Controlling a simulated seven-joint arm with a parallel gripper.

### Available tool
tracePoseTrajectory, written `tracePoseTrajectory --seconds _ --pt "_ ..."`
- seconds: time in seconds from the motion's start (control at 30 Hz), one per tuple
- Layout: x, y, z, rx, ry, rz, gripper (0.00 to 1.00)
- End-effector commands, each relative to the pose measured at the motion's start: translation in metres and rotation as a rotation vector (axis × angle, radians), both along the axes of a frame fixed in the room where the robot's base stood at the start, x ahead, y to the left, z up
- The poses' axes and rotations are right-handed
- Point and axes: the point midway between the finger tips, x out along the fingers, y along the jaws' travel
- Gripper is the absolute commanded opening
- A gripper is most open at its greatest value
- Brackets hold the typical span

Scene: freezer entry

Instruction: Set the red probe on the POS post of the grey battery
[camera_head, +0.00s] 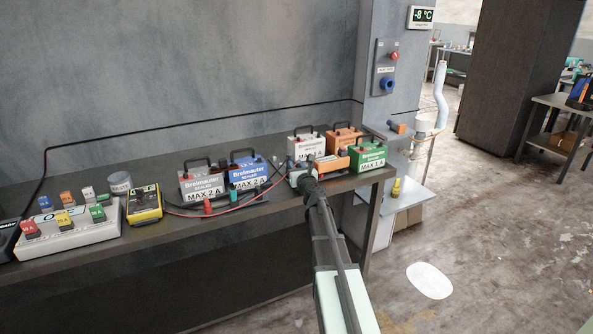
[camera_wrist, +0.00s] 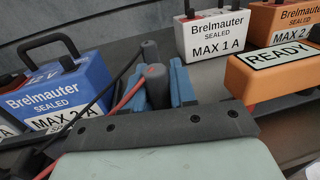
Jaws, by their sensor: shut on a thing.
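My gripper (camera_head: 297,172) is beyond the blue battery, over the right part of the bench. In the wrist view its blue fingers (camera_wrist: 164,88) are shut on a dark grey probe handle (camera_wrist: 156,78) with a red lead, the red probe. Its tip is hidden. A grey battery (camera_head: 201,184) marked MAX 2 A stands left of the blue battery (camera_head: 247,172). A paler battery (camera_head: 306,148) marked MAX 1 A stands behind my gripper; it also shows in the wrist view (camera_wrist: 212,28). I cannot read POS on any post.
A yellow meter (camera_head: 145,204) stands left of the batteries. Red (camera_head: 207,206) and teal (camera_head: 235,196) pieces are in front of them. An orange READY box (camera_head: 331,162), an orange battery (camera_head: 344,138) and a green battery (camera_head: 368,155) crowd the right end. A black lead runs beside the red one.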

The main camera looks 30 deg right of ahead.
Motion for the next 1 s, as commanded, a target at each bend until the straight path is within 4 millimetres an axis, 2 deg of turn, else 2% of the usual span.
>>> tracePoseTrajectory --seconds 0.7,1.0 --pt "0.001 0.0 0.084 -0.001 -0.003 0.0 0.0" --pt "0.0 0.0 0.101 -0.001 -0.002 -0.001 0.0"
